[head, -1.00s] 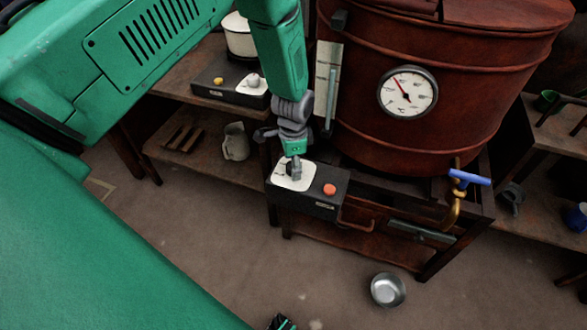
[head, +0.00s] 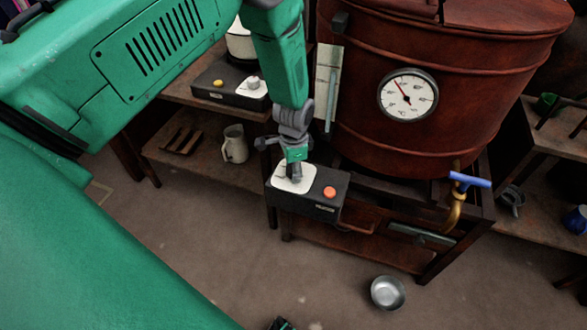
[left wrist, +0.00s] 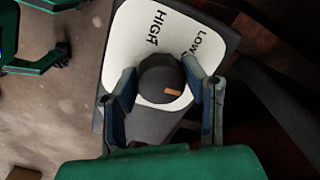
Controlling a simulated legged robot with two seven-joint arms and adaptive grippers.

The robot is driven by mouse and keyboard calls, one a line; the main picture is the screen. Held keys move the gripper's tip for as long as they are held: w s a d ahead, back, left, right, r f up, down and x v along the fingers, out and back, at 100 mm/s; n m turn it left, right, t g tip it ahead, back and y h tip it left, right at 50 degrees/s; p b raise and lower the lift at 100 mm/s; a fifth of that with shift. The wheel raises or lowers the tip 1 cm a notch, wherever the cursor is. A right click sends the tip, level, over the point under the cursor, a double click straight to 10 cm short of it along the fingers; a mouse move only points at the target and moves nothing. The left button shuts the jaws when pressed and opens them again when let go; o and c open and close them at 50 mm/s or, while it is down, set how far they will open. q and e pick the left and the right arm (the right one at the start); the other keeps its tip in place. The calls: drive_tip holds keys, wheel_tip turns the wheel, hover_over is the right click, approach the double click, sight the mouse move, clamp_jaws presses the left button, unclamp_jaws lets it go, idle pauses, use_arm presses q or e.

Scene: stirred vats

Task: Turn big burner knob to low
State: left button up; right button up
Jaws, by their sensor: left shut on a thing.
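The big burner knob (left wrist: 158,78) is a dark round knob with an orange mark, on a white plate (left wrist: 127,62) lettered HIGH and LOW. In the left wrist view, its orange mark sits at the lower right, turned away from both words. The plate is on top of a black control box (head: 322,204) below the red vat. My left gripper (left wrist: 161,95) is shut on the knob, one finger on each side; it reaches down to the box in the head view (head: 293,176). A small part of my right gripper (head: 281,323) shows at the bottom edge; its jaws are unclear.
An orange button (head: 330,193) is beside the plate. The red vat (head: 450,120) has a dial gauge (head: 408,96) and a blue-handled tap (head: 470,180). A smaller burner box (head: 225,91) stands on the left shelf. A metal bowl (head: 388,292) lies on the floor.

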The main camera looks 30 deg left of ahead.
use_arm(q)
drive_tip(key=shift+s+a, duration=0.1)
drive_tip(key=n+p, duration=0.1)
drive_tip(key=n, duration=0.1)
drive_tip(key=shift+n, duration=0.3)
drive_tip(key=n, duration=0.2)
drive_tip(key=shift+s+f+n+p, duration=0.1)
drive_tip(key=shift+n+p, duration=0.2)
drive_tip(key=shift+p, duration=0.05)
drive_tip(key=n, duration=0.4)
drive_tip(key=shift+d+p, duration=0.2)
drive_tip(key=shift+p, duration=0.15)
drive_tip(key=shift+s+f+n, duration=0.1)
drive_tip(key=shift+n, duration=1)
drive_tip(key=shift+d, duration=0.1)
drive_tip(key=o, duration=1.1)
